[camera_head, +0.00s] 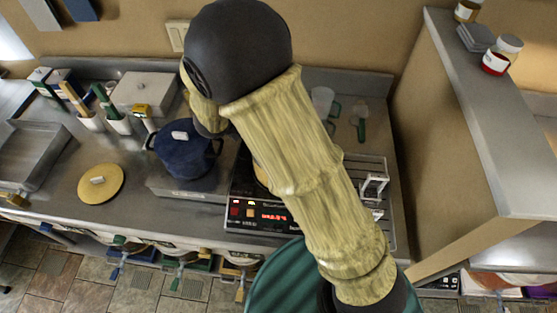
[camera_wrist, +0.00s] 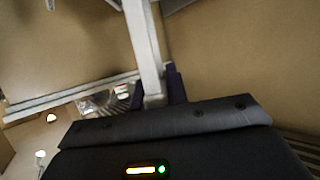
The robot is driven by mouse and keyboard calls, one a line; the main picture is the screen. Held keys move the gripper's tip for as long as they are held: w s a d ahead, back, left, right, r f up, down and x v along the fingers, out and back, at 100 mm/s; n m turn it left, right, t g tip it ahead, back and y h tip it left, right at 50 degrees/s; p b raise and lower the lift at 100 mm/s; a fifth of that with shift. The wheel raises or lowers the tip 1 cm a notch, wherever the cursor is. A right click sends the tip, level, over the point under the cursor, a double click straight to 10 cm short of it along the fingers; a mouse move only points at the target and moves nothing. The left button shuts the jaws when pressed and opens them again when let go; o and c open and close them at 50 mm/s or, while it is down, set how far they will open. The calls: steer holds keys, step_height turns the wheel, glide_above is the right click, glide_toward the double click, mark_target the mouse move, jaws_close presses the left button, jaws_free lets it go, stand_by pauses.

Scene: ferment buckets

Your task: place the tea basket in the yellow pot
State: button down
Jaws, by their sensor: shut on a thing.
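In the wrist view, my gripper (camera_wrist: 150,98) has its dark fingers closed around a long pale bar (camera_wrist: 147,45). The bar looks like the handle of the tea basket; the basket's body cannot be made out. In the head view my own arm crosses the middle and hides the gripper and what it holds. A yellowish sliver, perhaps the yellow pot (camera_head: 261,174), shows at the arm's left edge on the black cooker (camera_head: 243,200). Most of it is hidden behind the arm. A round yellow lid (camera_head: 100,186) lies flat on the counter at left.
A dark blue lidded pot (camera_head: 186,155) stands left of the cooker. A raised shelf (camera_head: 500,150) with jars bounds the right.

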steer(key=shift+s+d+r, duration=0.1)
steer(key=shift+s+d, duration=0.15)
steer(key=shift+s, duration=0.15)
steer(key=f, duration=0.3)
steer(key=f+p, duration=0.1)
steer(key=f, duration=0.2)
steer(key=shift+w+a, duration=0.1)
steer(key=shift+w, duration=0.1)
steer(key=shift+f, duration=0.1)
step_height(320, 180, down, 3)
steer(key=shift+f+p, duration=0.2)
steer(key=shift+p, duration=0.65)
steer(key=shift+f, duration=0.25)
